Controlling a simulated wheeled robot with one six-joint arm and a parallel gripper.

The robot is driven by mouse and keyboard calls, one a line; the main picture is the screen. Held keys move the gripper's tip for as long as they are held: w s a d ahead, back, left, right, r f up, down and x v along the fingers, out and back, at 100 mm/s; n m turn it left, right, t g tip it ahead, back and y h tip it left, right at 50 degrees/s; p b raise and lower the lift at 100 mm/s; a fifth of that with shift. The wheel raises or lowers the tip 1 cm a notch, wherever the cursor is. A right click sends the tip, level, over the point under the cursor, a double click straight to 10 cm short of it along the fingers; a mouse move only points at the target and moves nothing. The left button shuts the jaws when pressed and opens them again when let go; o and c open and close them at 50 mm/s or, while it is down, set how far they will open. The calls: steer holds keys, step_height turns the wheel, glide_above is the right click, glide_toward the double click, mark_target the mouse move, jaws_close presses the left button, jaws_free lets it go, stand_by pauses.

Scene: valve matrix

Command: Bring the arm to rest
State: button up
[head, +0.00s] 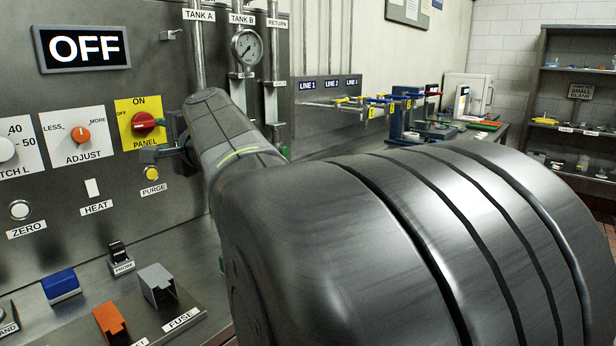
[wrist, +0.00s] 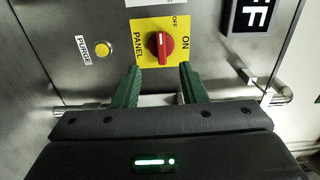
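My gripper (wrist: 160,70) is open, its two green fingers apart with nothing between them. It faces the yellow panel switch plate (wrist: 143,26), a little short of the red knob (wrist: 160,46). The knob's white mark points toward the OFF label. In the head view the red knob (head: 143,124) shows just left of my gripper (head: 166,140), and its handle points left toward OFF. The display (head: 83,48) above reads OFF. My dark arm fills the middle and right of the head view and hides part of the panel.
A yellow purge button (head: 152,173) sits below the switch. The adjust dial (head: 83,135) is to its left. Metal pipes and a pressure gauge (head: 247,47) stand to the right. A bench and shelves stand at the far right.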

mark_target(137, 124)
steer(key=p+x, duration=0.2)
steer(key=x, duration=1.1)
steer(key=shift+w+a, duration=0.15)
steer(key=shift+a, duration=0.15)
steer(key=shift+w+a+r+p, duration=0.2)
steer(key=shift+r+p, duration=0.1)
steer(key=shift+p, duration=0.15)
steer(key=shift+s+d+r+m+p, duration=0.1)
steer(key=shift+r+m+p, duration=0.05)
steer(key=shift+m+p, duration=0.4)
steer(key=shift+d+r+m+p, duration=0.15)
steer(key=shift+m+p, duration=0.2)
steer(key=shift+m, duration=0.3)
steer(key=shift+r+m+p, duration=0.1)
steer(key=shift+m+p, duration=1.25)
steer(key=shift+m, duration=0.25)
